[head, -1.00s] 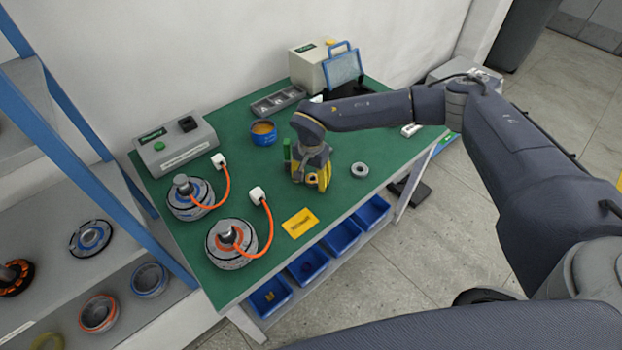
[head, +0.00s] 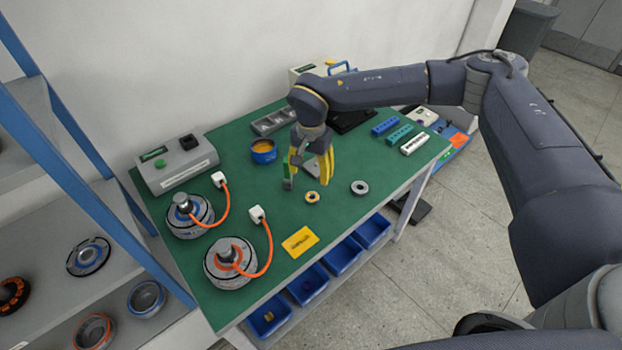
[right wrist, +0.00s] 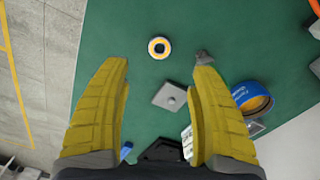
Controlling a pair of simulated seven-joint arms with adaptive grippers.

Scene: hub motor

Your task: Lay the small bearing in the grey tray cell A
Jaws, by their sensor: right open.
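Two small rings lie flat on the green table: one with a yellow-orange middle (head: 312,197) and a plain grey one (head: 359,187). I cannot tell for sure which is the small bearing. The yellow-centred ring also shows in the right wrist view (right wrist: 159,47), ahead of the fingertips and apart from them. My right gripper (head: 308,181) is open and empty above the table, just behind that ring. The grey tray (head: 273,121) lies farther back; its cell letters are not legible. My left gripper is not in view.
A green-handled upright thing (head: 291,160) is close to my right gripper's left finger. A grey plate with a knob (right wrist: 170,97) lies beneath the gripper. Motors with orange cables stand at left; a yellow card (head: 300,241) lies in front.

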